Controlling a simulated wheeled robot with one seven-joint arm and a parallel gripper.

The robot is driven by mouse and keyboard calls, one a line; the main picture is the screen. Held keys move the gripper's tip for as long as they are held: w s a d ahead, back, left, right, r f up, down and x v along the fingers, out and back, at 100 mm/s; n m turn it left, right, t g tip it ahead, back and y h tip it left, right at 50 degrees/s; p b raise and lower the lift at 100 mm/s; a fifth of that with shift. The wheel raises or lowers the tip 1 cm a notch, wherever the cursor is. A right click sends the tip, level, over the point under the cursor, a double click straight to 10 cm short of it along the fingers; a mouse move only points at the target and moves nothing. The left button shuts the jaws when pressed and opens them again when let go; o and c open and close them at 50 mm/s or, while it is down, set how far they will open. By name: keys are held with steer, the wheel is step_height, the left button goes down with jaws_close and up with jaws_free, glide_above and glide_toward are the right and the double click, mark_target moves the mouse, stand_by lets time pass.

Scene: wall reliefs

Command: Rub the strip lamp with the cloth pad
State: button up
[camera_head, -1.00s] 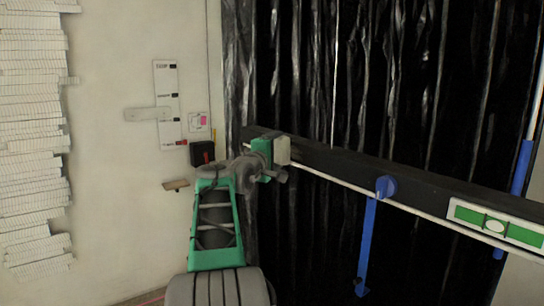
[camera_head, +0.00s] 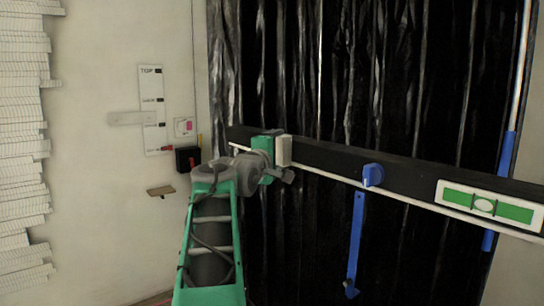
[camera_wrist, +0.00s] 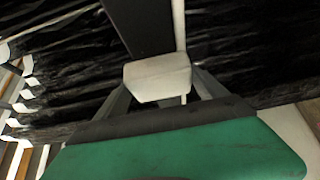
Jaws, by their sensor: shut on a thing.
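The cloth pad (camera_head: 284,150) is a pale, cream block at the end of my arm. My gripper (camera_wrist: 160,92) is shut on it, with a dark finger on each side of the pad in the wrist view. A thin white strip (camera_head: 400,204), which looks like the strip lamp, runs along the lower edge of a long black beam (camera_head: 325,160). In the wrist view the white strip (camera_wrist: 179,25) passes behind the pad and shows again below it. The pad is in front of the beam's left part; I cannot tell whether it touches the strip.
A blue knob (camera_head: 373,175) and a green-and-white level (camera_head: 490,206) sit on the beam to the right. A blue bar (camera_head: 355,245) hangs below. A black box (camera_head: 187,159) and a small brown ledge (camera_head: 160,191) are on the left wall. Dark wrinkled sheeting (camera_head: 420,75) covers the back.

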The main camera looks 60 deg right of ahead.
steer(key=shift+s+a, duration=0.2)
steer(key=shift+s, duration=0.2)
steer(key=shift+w, duration=0.1)
steer(key=shift+w+a+b, duration=0.25)
steer(key=shift+w+a, duration=0.2)
steer(key=shift+a, duration=0.45)
steer(key=shift+w+a+b, duration=0.2)
steer(key=shift+w+a, duration=0.25)
steer(key=shift+a, duration=0.4)
steer(key=shift+w+a+b, duration=0.25)
steer(key=shift+w+a, duration=0.2)
steer(key=shift+a, duration=0.45)
steer(key=shift+w+a, duration=0.35)
steer(key=shift+a, duration=0.3)
steer(key=shift+w+a, duration=0.35)
steer(key=shift+a, duration=0.3)
